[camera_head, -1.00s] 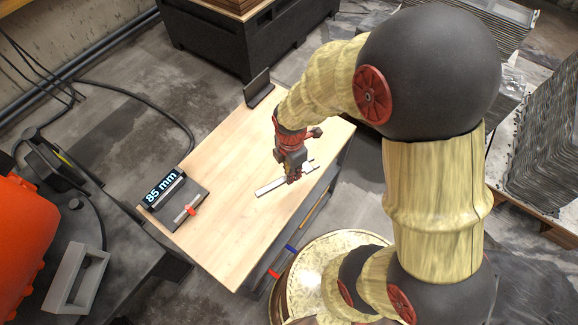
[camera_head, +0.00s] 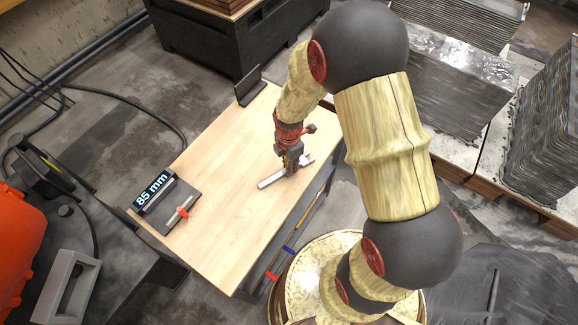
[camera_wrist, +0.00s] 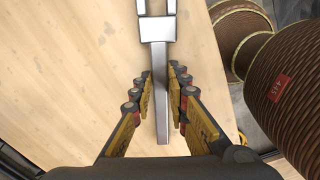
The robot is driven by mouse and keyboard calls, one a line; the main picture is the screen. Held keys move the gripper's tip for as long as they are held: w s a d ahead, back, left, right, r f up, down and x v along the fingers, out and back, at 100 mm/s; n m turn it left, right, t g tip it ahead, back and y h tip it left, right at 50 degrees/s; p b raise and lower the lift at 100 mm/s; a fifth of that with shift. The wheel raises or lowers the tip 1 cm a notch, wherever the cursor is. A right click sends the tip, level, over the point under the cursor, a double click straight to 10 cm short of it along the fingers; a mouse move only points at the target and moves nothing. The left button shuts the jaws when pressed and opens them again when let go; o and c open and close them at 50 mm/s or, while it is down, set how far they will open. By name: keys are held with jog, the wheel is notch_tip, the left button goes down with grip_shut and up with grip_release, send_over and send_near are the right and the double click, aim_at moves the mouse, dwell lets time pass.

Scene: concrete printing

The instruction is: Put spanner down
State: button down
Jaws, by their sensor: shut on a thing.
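The spanner (camera_head: 271,179) is a silver bar-shaped tool at the right-hand part of the light wooden tabletop (camera_head: 225,215). In the wrist view, the spanner (camera_wrist: 160,95) runs lengthwise between the fingers, with its wider forked head at the top and its handle toward the palm. My gripper (camera_head: 291,169) points down at the table and is shut on the spanner's handle. In the wrist view, my gripper (camera_wrist: 159,78) has one finger on each side of the handle. The fingers hide part of the spanner in the head view. I cannot tell whether the spanner touches the tabletop.
A dark stand with an "85 mm" display (camera_head: 152,190) is at the table's left end. A small dark upright holder (camera_head: 249,87) stands at the far edge. The middle of the tabletop is clear. Stacked dark sheets (camera_head: 455,80) stand beyond on the right.

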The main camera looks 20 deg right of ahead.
jog(key=shift+r, duration=0.1)
jog(key=c, duration=1.7)
grip_release()
jog(key=shift+c, duration=0.2)
jog(key=s+r+m+t+p, duration=0.3)
jog(key=r+m, duration=0.5)
jog(key=r, duration=1.9)
jog(key=s+a+r+m+t, duration=0.1)
jog(key=s+r+m+t, duration=0.1)
jog(key=s+r+m, duration=1)
jog(key=shift+s+a+t, duration=0.2)
jog(key=shift+s+t, duration=0.1)
jog(key=shift+s, duration=0.25)
